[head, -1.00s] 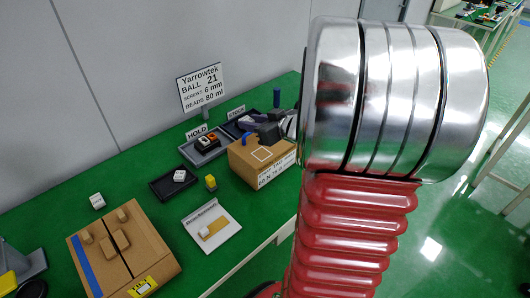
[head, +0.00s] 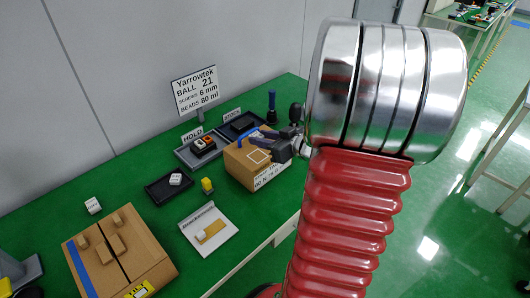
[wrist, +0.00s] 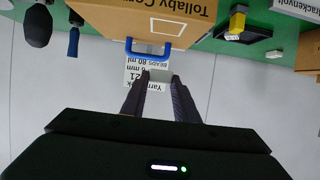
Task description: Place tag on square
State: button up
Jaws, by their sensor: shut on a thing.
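My gripper (head: 266,143) is above the box, close to the square. In the wrist view, my gripper (wrist: 158,80) is shut on a small light grey piece (wrist: 160,76), apparently the tag. The piece shows apart from the square outline. In the head view, the held piece cannot be made out clearly.
A blue handle-like part (wrist: 150,56) is at the box edge, close to my fingertips. Trays marked HOLD (head: 184,154) and STOCK (head: 228,132) stand behind the box. A yellow-topped block (head: 207,186) and a white card (head: 222,242) lie in front.

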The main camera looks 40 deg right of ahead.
aim_at(263, 160)
jog(key=shift+f, duration=1.2)
jog(key=shift+f, duration=2.05)
jog(key=shift+f, duration=0.1)
jog(key=o, duration=1)
jog(key=v, duration=1.2)
